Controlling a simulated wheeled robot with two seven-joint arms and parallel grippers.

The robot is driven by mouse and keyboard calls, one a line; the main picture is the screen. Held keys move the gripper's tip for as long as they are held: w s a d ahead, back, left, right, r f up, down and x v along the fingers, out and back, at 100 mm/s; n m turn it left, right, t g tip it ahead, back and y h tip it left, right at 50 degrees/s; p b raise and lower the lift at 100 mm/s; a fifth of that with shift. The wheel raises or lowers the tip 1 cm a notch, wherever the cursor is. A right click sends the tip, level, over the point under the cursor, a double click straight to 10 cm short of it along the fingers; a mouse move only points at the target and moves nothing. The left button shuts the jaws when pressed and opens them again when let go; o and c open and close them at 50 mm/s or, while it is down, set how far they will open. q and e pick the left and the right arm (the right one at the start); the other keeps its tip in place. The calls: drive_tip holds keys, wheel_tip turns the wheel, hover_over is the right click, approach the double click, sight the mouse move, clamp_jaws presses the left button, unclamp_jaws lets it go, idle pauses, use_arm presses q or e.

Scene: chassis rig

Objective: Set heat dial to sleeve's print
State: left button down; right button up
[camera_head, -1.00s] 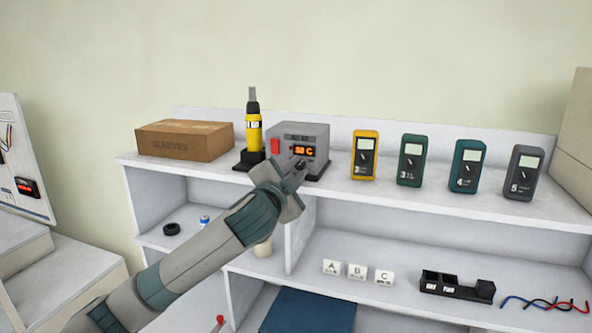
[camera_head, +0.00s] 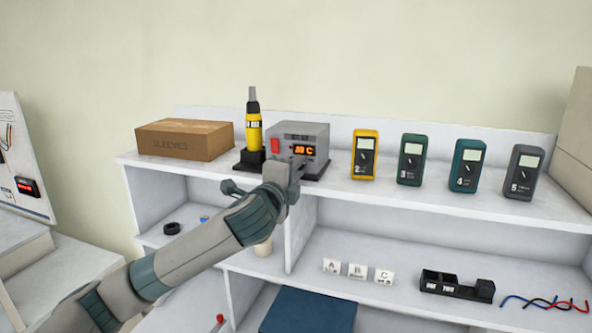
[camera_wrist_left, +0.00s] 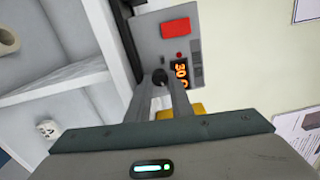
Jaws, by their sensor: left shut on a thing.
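The grey heat station (camera_head: 310,131) stands on the top shelf, with a red switch and a lit orange display (camera_head: 304,150). The dark heat dial (camera_wrist_left: 160,76) is on the station's front, below the display. My left gripper (camera_head: 297,166) is at the station's front, shut on the dial; in the left wrist view its fingertips (camera_wrist_left: 162,84) sit around it. The brown SLEEVES box (camera_head: 184,141) is closed on the left; no sleeve print is readable. My right gripper is not in view.
A yellow hot-air tool (camera_head: 254,135) stands in its holder close left of the station. Several meters (camera_head: 364,156) line the shelf to the right. Below are white A, B, C blocks (camera_head: 357,271), a black holder (camera_head: 457,286) and coloured wires (camera_head: 545,303).

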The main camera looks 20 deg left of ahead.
use_arm(q)
drive_tip(key=shift+f, duration=0.15)
drive_tip(key=c, duration=1.6)
unclamp_jaws()
drive_tip(key=shift+o, duration=0.2)
drive_tip(key=shift+d, duration=0.1)
